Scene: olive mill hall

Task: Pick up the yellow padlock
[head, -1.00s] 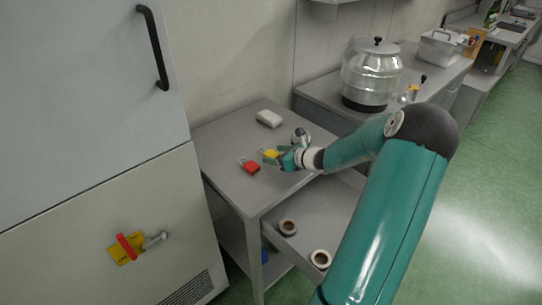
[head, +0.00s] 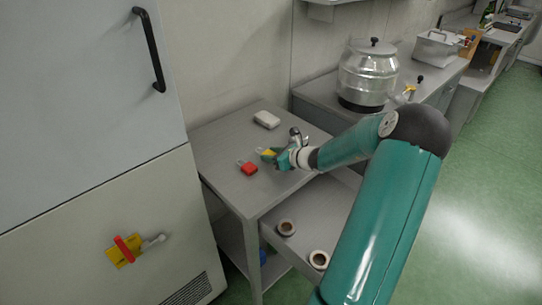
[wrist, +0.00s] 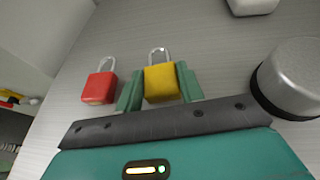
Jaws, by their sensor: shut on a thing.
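The yellow padlock (wrist: 160,83) has a silver shackle and is between the two green fingers of my gripper (wrist: 159,88) in the wrist view. My gripper is shut on it. In the head view the yellow padlock (head: 268,153) is partly covered by my gripper (head: 272,157), over the grey table (head: 225,181). I cannot tell whether the padlock still touches the tabletop.
A red padlock (head: 249,168) lies just left of the yellow one; it also shows in the wrist view (wrist: 99,88). A white block (head: 266,119) lies farther back. An open drawer (head: 310,225) holds two rolls. A tall cabinet (head: 90,110) stands at left. A steel pot (head: 367,75) is behind.

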